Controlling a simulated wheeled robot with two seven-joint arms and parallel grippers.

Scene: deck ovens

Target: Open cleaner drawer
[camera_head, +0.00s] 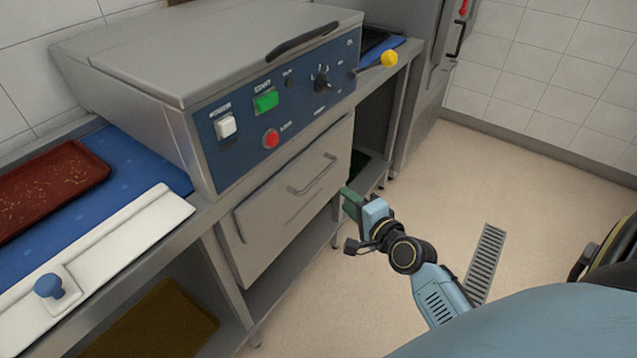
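The drawer (290,200) is a grey metal front below the blue control panel of the machine. It looks closed, and its bar handle (313,177) sits on the upper part of its front. My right gripper (352,225) is to the right of the drawer and apart from the handle. Its two fingers look spread, with nothing visible between them. My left gripper is not in view.
The grey machine (215,50) has a green switch, a red button and a yellow-knobbed lever (389,59). A red tray (50,185) and a white board with a blue knob (95,245) lie on the left counter. A floor drain (486,262) lies on the clear floor at right.

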